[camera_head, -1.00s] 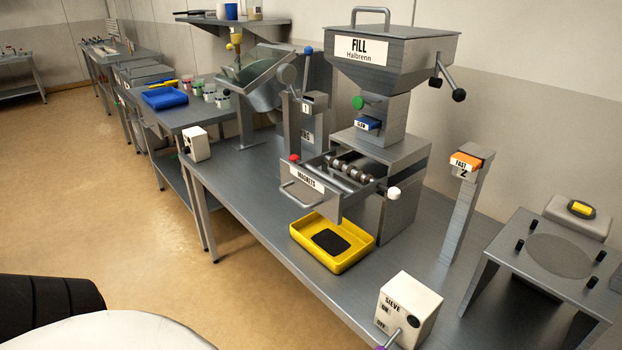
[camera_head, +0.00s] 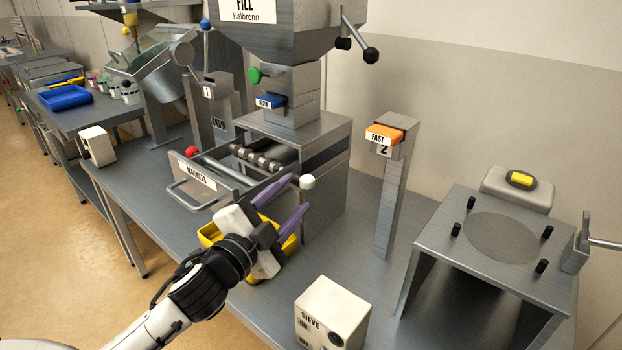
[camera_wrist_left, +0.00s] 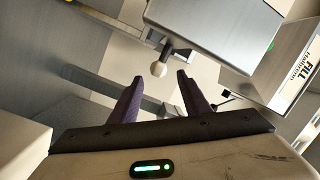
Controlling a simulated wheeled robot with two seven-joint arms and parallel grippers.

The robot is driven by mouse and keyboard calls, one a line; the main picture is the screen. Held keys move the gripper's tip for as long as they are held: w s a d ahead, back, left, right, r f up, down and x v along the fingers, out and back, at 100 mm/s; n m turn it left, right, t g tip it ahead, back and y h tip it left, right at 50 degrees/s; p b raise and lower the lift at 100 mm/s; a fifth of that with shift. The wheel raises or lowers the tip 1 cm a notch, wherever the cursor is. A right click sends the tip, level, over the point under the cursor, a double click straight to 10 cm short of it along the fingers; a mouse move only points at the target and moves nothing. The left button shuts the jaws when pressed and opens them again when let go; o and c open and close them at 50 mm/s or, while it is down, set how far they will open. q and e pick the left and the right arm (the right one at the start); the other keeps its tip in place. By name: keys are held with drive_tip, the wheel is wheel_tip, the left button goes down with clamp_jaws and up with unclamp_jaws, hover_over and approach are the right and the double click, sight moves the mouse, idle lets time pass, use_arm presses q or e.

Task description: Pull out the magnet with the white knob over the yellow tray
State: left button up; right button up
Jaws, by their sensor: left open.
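The white knob (camera_head: 307,182) sticks out at the right front of the magnet drawer, and it also shows in the left wrist view (camera_wrist_left: 159,69). The drawer (camera_head: 205,185), labelled MAGNETS, is pulled out of its housing with several magnet rods (camera_head: 258,158) in it. A red knob (camera_head: 192,152) is at its left. My left gripper (camera_head: 291,196) is open, its purple fingers pointing at the white knob. The knob is beyond the fingertips, between them in the wrist view, apparently untouched. The yellow tray (camera_head: 208,233) sits below the drawer, partly hidden by my gripper. My right gripper is not in view.
The white SIEVE box (camera_head: 333,312) stands at the table's front. The post with the orange FAST switch (camera_head: 384,134) stands to the right, near a metal stand (camera_head: 490,215). The FILL hopper (camera_head: 290,35) is above the housing. Bare tabletop lies between tray and post.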

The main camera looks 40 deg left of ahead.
sight(304, 186)
use_arm(q)
drive_tip(key=w, duration=0.7)
drive_tip(key=shift+w+a+f, duration=0.1)
drive_tip(key=shift+w+a, duration=0.05)
drive_tip(key=shift+a, duration=0.25)
drive_tip(key=shift+c, duration=0.4)
